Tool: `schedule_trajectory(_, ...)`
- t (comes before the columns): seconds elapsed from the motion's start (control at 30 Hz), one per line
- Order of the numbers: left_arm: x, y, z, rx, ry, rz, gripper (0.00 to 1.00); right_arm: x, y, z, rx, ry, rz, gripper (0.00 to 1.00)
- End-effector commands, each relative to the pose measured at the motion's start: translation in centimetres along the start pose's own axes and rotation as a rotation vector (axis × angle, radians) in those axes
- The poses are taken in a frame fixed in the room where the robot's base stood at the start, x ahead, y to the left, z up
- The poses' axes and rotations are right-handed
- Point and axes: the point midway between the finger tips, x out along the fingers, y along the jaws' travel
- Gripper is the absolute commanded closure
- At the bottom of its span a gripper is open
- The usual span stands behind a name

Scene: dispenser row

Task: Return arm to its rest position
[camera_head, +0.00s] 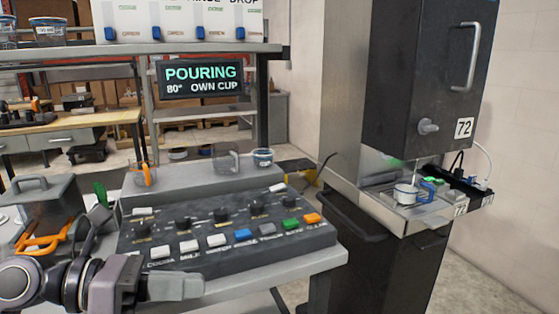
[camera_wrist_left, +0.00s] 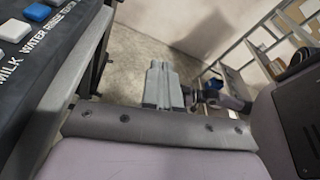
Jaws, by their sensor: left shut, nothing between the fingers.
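My left arm (camera_head: 75,275) comes in from the lower left in the head view. My left gripper (camera_head: 178,286) is shut and empty, just in front of the near edge of the button panel (camera_head: 180,225). In the left wrist view the two grey fingers (camera_wrist_left: 163,85) lie side by side with the floor behind them. The panel's edge runs along the left of that view, apart from the fingers.
A black dispenser (camera_head: 425,80) stands at the right, with a cup (camera_head: 405,193) on its tray. A sign (camera_head: 202,76) reads "POURING 80° OWN CUP". A grey toolbox (camera_head: 45,205) stands left of the panel. Open floor shows in the left wrist view.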

Motion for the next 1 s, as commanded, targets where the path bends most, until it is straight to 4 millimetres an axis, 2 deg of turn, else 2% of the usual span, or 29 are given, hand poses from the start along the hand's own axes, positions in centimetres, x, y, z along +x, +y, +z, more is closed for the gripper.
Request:
schedule_trajectory(0.03,0.7,-0.7,0.2,-0.141,-0.095,-0.05,1.0,-0.3,0.1,-0.3,-0.002,0.0,0.001,0.0)
schedule_trajectory(0.13,1.3,-0.8,0.6,-0.415,-0.282,-0.12,1.0,-0.5,0.1,-0.6,-0.004,0.002,0.003,0.0)
schedule_trajectory(0.27,1.0,0.5,0.1,-0.798,-0.52,-0.169,1.0,-0.8,0.2,-0.7,-0.007,-0.001,0.006,0.0)
schedule_trajectory(0.37,0.3,2.5,-1.6,-1.107,-0.699,-0.173,1.0,-1.1,0.2,-0.8,-0.008,-0.006,0.007,0.0)
schedule_trajectory(0.43,-0.3,4.1,-3.8,-1.329,-0.822,-0.16,1.0,-1.3,0.2,-0.9,-0.009,-0.007,0.008,0.0)
schedule_trajectory(0.57,-1.4,6.4,-9.8,-1.745,-1.045,-0.098,1.0,-1.7,0.2,-1.4,-0.007,-0.003,0.01,0.0)
schedule_trajectory(0.67,-2.2,7.0,-16.1,-2.065,-1.213,-0.016,1.0,-1.9,0.1,-1.8,-0.003,0.002,0.011,0.0)
schedule_trajectory(0.7,-2.5,6.8,-18.8,-2.188,-1.278,0.024,1.0,-2.0,0.1,-1.9,-0.002,0.004,0.012,0.0)
schedule_trajectory(0.8,-2.9,5.4,-25.2,-2.466,-1.423,0.13,1.0,-2.2,0.1,-2.0,-0.002,0.001,0.013,0.0)
schedule_trajectory(0.93,-3.1,2.8,-31.0,-2.714,-1.552,0.247,1.0,-2.3,0.2,-1.8,-0.005,-0.006,0.015,0.0)
schedule_trajectory(0.97,-3.1,2.3,-31.9,2.685,1.534,-0.26,1.0,-2.4,0.2,-1.8,-0.005,-0.007,0.015,0.0)
schedule_trajectory(1.0,-3.1,1.8,-32.9,2.644,1.509,-0.275,1.0,-2.4,0.2,-1.7,-0.006,-0.008,0.016,0.0)
